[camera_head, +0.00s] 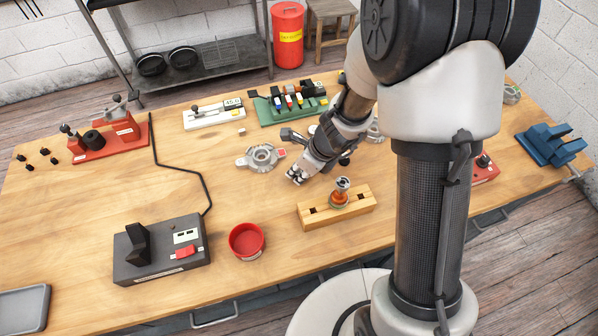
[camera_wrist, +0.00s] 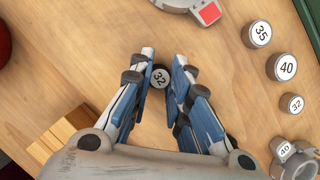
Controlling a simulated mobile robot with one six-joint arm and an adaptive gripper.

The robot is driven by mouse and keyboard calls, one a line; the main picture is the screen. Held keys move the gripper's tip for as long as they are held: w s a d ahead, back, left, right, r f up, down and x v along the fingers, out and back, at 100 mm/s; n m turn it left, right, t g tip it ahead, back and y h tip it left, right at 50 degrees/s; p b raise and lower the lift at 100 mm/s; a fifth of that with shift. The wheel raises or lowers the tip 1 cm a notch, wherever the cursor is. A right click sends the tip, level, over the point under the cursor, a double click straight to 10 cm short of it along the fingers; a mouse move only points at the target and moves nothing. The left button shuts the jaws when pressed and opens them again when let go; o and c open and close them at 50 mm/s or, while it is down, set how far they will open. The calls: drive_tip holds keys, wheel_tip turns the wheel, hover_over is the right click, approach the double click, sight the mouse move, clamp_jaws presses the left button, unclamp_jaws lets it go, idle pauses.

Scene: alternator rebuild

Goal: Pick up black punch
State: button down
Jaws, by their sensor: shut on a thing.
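My gripper (camera_head: 296,175) is low over the wooden bench, behind the slotted wooden block. In the wrist view my gripper (camera_wrist: 160,72) has its blue fingers closed around a small round dark piece (camera_wrist: 160,78) with a pale cap marked 32. The piece sits between the fingertips, and its lower part is hidden. I cannot tell from its look whether it is the black punch. Other round pieces marked 35 (camera_wrist: 257,34), 40 (camera_wrist: 286,67) and 32 (camera_wrist: 291,104) stand apart to the right.
The wooden block (camera_head: 312,221) holds an upright orange and metal part (camera_head: 341,191). A grey metal housing (camera_head: 261,158) lies left of my gripper. A green rack (camera_head: 268,113) stands behind. A red bowl (camera_head: 246,241) and a dark device (camera_head: 150,262) are at front left. Bare bench lies between.

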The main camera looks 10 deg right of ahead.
wheel_tip(320, 180, up, 20)
drive_tip(key=p, duration=1.3)
drive_tip(key=shift+p, duration=0.4)
drive_tip(key=c, duration=2.1)
unclamp_jaws()
clamp_jaws()
